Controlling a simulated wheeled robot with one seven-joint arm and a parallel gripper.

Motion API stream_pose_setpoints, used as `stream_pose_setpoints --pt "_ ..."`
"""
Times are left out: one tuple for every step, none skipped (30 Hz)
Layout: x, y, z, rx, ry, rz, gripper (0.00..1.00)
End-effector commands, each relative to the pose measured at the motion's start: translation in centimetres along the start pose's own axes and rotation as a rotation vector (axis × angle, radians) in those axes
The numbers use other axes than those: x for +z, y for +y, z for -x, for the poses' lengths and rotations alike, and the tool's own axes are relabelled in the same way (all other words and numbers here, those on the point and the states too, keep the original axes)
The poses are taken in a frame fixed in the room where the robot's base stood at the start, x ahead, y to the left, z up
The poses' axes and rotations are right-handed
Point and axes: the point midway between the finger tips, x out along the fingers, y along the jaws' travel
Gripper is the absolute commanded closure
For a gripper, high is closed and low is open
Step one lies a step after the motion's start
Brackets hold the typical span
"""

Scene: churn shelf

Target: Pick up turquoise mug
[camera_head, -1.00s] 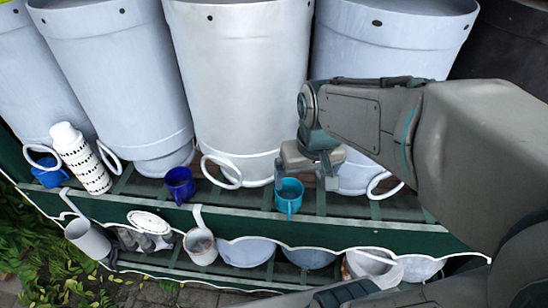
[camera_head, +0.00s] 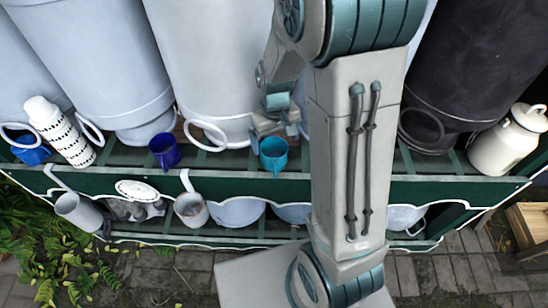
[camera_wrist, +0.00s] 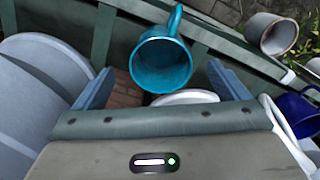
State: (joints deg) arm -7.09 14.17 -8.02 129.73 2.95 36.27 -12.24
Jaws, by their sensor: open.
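The turquoise mug (camera_head: 274,154) stands on the upper green shelf in front of the large pale churns, its handle toward the shelf's front edge. In the wrist view the turquoise mug (camera_wrist: 160,64) lies ahead of and between the two fingers, with its open mouth facing the camera. My gripper (camera_head: 272,128) is just behind and above the mug in the head view. In the wrist view my gripper (camera_wrist: 160,84) is open and empty, its fingers apart on either side. Neither finger visibly touches the mug. My arm hides part of the shelf to its right.
A dark blue mug (camera_head: 165,150) stands to the left. A white patterned bottle (camera_head: 60,132) leans farther left, beside a blue mug (camera_head: 32,152). A pale churn (camera_head: 205,60) stands close behind. A cream can (camera_head: 506,140) stands at the right. Pots and cups fill the lower shelf.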

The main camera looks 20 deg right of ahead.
Motion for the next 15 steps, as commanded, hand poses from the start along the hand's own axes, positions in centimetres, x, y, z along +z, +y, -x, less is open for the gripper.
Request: stream_pose_setpoints --pt "0.0 0.0 -0.7 0.0 -0.002 0.0 0.06" --pt "0.1 0.0 -0.9 0.0 -0.002 0.0 0.06" --pt "0.1 0.0 -1.2 0.0 -0.002 0.001 0.06" --pt "0.0 0.0 -1.4 0.0 -0.001 0.001 0.06" --pt "0.0 0.0 -1.5 0.001 0.0 0.001 0.06" --pt "0.1 0.0 -1.6 0.0 -0.001 0.001 0.06" --pt "0.1 0.0 -1.8 0.0 -0.001 0.001 0.06" --pt "0.1 0.0 -2.0 0.0 -0.002 0.001 0.06" --pt "0.1 0.0 -2.3 0.0 -0.002 0.001 0.06" --pt "0.0 0.0 -2.6 0.0 -0.003 0.001 0.06" --pt "0.1 0.0 -3.0 0.0 -0.005 0.0 0.06" --pt "0.0 0.0 -3.5 0.0 -0.003 0.0 0.06" --pt "0.0 0.0 -3.9 0.0 -0.005 0.0 0.06" --pt "0.0 0.0 -4.3 0.0 -0.004 0.0 0.06" --pt "0.0 0.0 -4.8 0.0 -0.004 0.001 0.06"
